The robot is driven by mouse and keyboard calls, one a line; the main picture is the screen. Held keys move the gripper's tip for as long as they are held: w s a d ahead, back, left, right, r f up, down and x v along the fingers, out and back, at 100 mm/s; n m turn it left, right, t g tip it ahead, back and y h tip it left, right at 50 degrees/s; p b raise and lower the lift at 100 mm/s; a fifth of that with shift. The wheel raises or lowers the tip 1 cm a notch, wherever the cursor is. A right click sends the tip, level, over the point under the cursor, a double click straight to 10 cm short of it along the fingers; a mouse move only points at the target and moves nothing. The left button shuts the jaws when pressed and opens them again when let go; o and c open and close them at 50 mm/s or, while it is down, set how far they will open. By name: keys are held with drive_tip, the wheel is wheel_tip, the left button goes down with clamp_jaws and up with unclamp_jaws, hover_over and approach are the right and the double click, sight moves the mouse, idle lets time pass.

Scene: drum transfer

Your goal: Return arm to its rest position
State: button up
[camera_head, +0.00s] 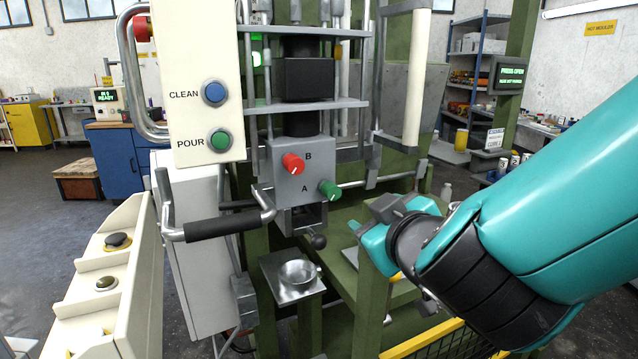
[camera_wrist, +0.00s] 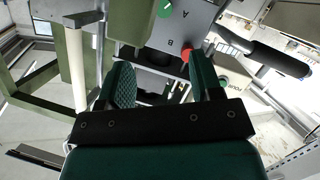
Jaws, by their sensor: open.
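My teal arm reaches in from the right in the head view, and my gripper (camera_head: 392,210) is in front of the green press frame, right of the grey valve box (camera_head: 297,178). In the wrist view my gripper (camera_wrist: 160,68) has its two green fingers spread, with nothing seen held between them. The valve box carries a red knob B (camera_head: 293,163) and a green knob A (camera_head: 329,190); the red knob (camera_wrist: 185,52) and green knob (camera_wrist: 165,9) also show in the wrist view. The gripper appears apart from both knobs.
A metal dish (camera_head: 298,274) sits on a small stand below the valve box. A black-gripped handle (camera_head: 222,226) juts out left of it. A white panel with CLEAN and POUR buttons (camera_head: 203,120) stands upper left. A yellow barrier (camera_head: 440,342) is below my arm.

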drive_tip(key=s+d+f+m+g+h, duration=0.1)
drive_tip(key=s+d+f+m+g, duration=0.3)
drive_tip(key=s+d+f+g, duration=0.3)
drive_tip(key=s+a+r+n+g+y, duration=0.1)
drive_tip(key=s+g, duration=0.2)
drive_tip(key=s, duration=0.4)
drive_tip(key=s+a+r+n+g+y, duration=0.1)
drive_tip(key=s+r+n+g, duration=0.1)
drive_tip(key=s+g, duration=0.2)
drive_tip(key=s, duration=0.2)
drive_tip(key=shift+s+r+g, duration=0.3)
drive_tip(key=shift+s, duration=0.1)
